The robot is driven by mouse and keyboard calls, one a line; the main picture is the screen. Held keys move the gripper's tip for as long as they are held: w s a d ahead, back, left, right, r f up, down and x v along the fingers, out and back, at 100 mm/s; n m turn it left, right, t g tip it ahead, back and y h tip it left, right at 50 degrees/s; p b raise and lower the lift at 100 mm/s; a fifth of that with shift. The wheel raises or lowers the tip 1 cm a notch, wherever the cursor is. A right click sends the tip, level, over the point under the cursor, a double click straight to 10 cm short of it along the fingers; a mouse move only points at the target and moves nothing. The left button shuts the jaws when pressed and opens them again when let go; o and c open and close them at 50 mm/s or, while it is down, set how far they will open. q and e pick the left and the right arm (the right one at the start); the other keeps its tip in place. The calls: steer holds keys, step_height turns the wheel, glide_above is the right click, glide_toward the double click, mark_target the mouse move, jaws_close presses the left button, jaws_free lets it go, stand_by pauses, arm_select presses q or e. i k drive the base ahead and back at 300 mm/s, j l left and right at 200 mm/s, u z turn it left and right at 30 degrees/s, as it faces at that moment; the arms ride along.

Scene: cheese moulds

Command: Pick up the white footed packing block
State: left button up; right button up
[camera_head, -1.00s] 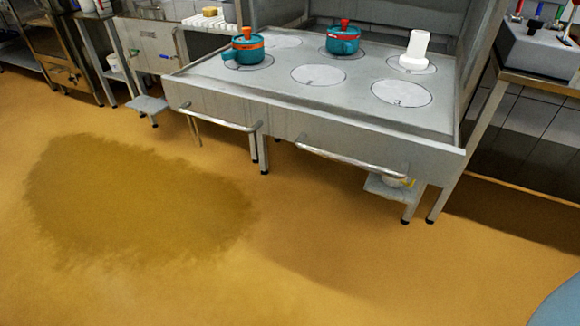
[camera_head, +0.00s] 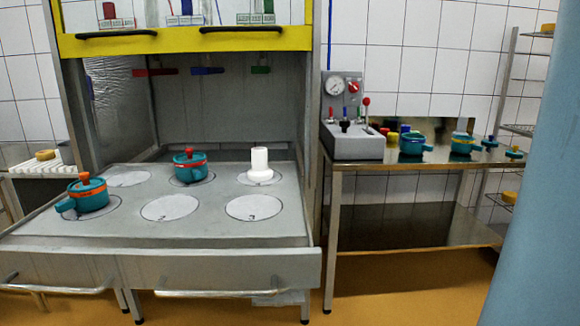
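The white footed packing block (camera_head: 260,164) stands upright on the back right round plate of the grey metal station. It has a wider foot and a narrower upper part. Neither of my grippers shows in the head view.
Two teal moulds with orange tops stand on the same station, one at the front left (camera_head: 88,195) and one at the back middle (camera_head: 190,166). A control box (camera_head: 352,140) and more moulds (camera_head: 411,144) are on the right table (camera_head: 400,163). A blue column (camera_head: 535,200) fills the right edge.

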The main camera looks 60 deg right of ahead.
mark_target(260, 172)
steer(key=z, duration=1.65)
steer(key=i+l+u, duration=0.3)
steer(key=l, duration=0.35)
steer(key=i+l+u, duration=0.15)
steer(key=i+l, duration=0.15)
steer(key=i+l+u, duration=0.15)
steer(key=l, duration=0.25)
